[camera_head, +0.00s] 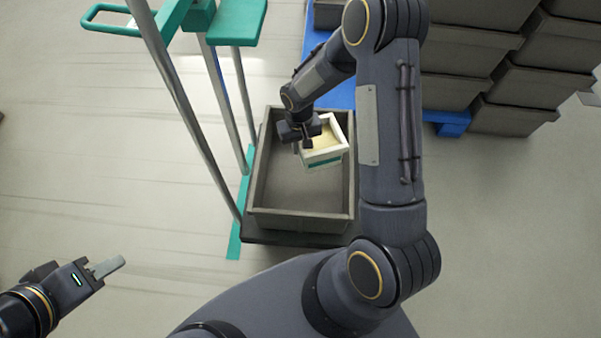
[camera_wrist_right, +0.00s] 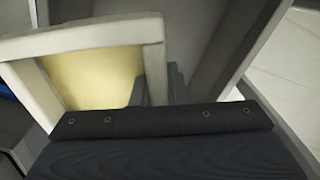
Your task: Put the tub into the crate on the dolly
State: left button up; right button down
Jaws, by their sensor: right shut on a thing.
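The tub (camera_head: 325,156) has a pale rim, a teal band and yellowish filling; it also shows in the right wrist view (camera_wrist_right: 92,78). My right gripper (camera_head: 309,143) is shut on the tub's left wall. The tub is over the far right part of the grey crate (camera_head: 300,222), within its outline from above; I cannot tell whether it touches the crate's bottom. The rest of the crate's inside looks empty. The crate sits on a dark dolly (camera_head: 285,238), mostly hidden. My left gripper (camera_head: 110,266) is away at the lower left, holding nothing visible; its finger gap is not clear.
A teal-topped stand (camera_head: 236,25) with metal posts (camera_head: 178,95) rises close along the crate's left side. Stacked grey crates (camera_head: 515,95) stand on a blue pallet (camera_head: 452,122) at the back right. The floor at left is clear.

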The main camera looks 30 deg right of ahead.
jog(key=b, duration=0.3)
send_over(301, 184)
notch_tip(301, 184, down, 5)
jog(key=shift+a+r, duration=0.1)
notch_tip(301, 184, down, 11)
jog(key=b, duration=0.4)
jog(key=shift+r, duration=0.2)
jog(key=shift+f, duration=0.15)
jog(key=c, duration=1.4)
grip_release()
jog(key=shift+c, duration=0.2)
